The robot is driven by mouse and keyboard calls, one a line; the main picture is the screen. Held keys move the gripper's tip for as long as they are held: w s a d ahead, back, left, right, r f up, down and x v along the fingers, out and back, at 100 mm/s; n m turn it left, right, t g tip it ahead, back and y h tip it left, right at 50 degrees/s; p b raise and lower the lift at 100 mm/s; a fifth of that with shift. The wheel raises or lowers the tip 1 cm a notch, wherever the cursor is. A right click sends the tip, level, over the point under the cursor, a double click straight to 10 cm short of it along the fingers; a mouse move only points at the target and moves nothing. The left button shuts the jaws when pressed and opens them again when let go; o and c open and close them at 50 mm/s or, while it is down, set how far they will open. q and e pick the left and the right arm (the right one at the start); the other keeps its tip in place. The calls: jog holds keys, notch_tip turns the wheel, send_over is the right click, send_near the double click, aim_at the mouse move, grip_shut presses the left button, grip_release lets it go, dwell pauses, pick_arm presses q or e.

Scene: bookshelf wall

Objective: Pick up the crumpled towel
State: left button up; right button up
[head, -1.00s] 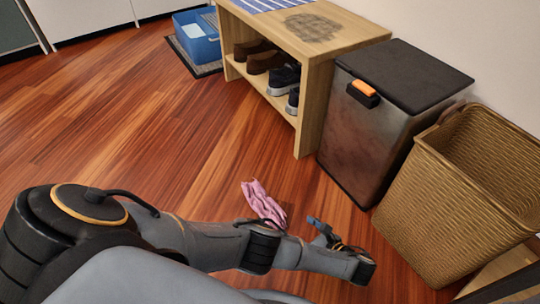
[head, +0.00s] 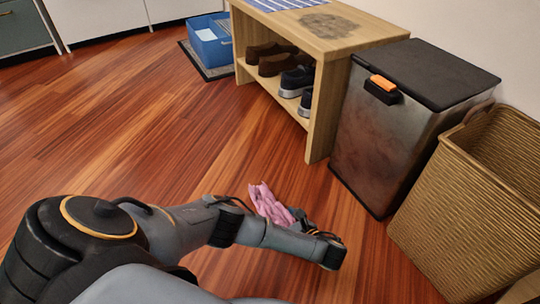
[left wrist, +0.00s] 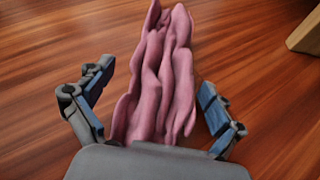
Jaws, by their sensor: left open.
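The crumpled pink towel (head: 270,204) lies on the wooden floor near the middle of the head view, partly hidden behind my left arm. In the left wrist view the towel (left wrist: 160,75) stretches up from the gripper's palm, in folds. My left gripper (left wrist: 155,97) is open, with one blue-padded finger on each side of the towel and gaps to both. In the head view the left gripper (head: 310,222) is at the towel's right end, its fingers mostly hidden by the wrist. My right gripper is not in view.
A metal bin (head: 385,150) with a black lid and a wicker basket (head: 450,220) stand to the right. A wooden shoe bench (head: 322,110) with shoes is behind, and a blue box (head: 208,45) stands on a mat. The floor to the left is clear.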

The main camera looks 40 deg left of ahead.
pick_arm(q)
jog(key=c, duration=1.2)
jog(key=shift+r, duration=0.1)
